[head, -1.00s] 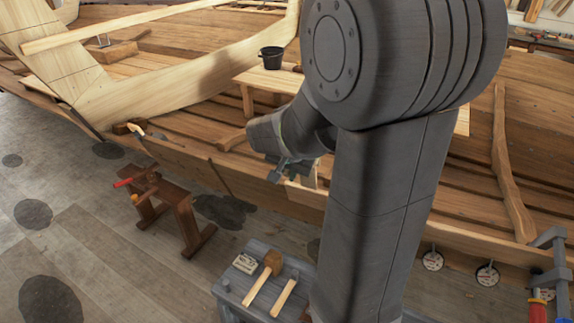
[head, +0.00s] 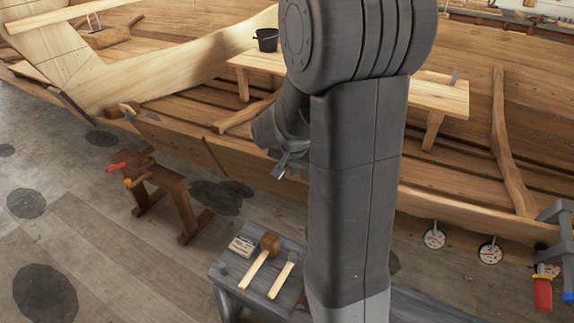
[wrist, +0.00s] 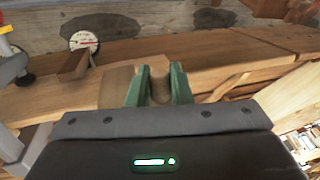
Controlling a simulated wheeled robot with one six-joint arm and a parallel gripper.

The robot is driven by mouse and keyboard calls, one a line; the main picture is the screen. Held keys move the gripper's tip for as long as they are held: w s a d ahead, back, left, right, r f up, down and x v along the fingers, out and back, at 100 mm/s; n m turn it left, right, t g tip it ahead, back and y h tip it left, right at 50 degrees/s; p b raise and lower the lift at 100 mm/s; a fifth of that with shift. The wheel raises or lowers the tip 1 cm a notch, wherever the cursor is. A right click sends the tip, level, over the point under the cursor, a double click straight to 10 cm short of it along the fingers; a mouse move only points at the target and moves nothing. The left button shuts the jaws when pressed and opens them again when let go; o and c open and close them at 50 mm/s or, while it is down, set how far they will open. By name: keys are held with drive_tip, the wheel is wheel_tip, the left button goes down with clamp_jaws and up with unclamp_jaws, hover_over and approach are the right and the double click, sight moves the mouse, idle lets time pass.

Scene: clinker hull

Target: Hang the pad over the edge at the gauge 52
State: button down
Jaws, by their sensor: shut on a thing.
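My gripper (wrist: 161,88) has green fingers in the wrist view, shut on a tan piece that I take to be the pad (wrist: 161,94). Only a small part of it shows between the fingers, above the hull planking. In the head view my gripper (head: 290,168) is beside the hull's upper edge (head: 455,222), partly hidden by my arm; the held piece cannot be made out there. Two round white gauges, a left one (head: 434,238) and a right one (head: 490,252), are on the hull side below the edge. A gauge (wrist: 84,41) also shows in the wrist view. Their numbers are unreadable.
A grey stool (head: 228,268) with a mallet (head: 262,256) stands in front of the hull. A brown sawhorse (head: 172,195) stands at the left. A bucket (head: 266,40) stands inside the hull.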

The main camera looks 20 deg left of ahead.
drive_tip(key=shift+w+f+b, duration=0.3)
drive_tip(key=shift+f+b, duration=0.25)
drive_tip(key=shift+f, duration=0.25)
drive_tip(key=shift+w+f+b, duration=0.25)
drive_tip(key=shift+f+b, duration=0.35)
drive_tip(key=shift+f, duration=0.2)
drive_tip(key=shift+w+f+b, duration=0.3)
drive_tip(key=shift+f+b, duration=0.25)
drive_tip(key=shift+f, duration=0.25)
drive_tip(key=shift+w+f+b, duration=0.1)
drive_tip(key=shift+f+b, duration=0.2)
drive_tip(key=shift+b, duration=0.05)
drive_tip(key=c, duration=1.2)
unclamp_jaws()
drive_tip(key=shift+c, duration=0.2)
drive_tip(key=v, duration=1.4)
drive_tip(key=shift+b, duration=0.3)
drive_tip(key=shift+w+f, duration=0.1)
drive_tip(key=shift+f, duration=0.05)
drive_tip(key=x, duration=1.3)
drive_tip(key=shift+f+p, duration=0.15)
drive_tip(key=shift+p, duration=0.3)
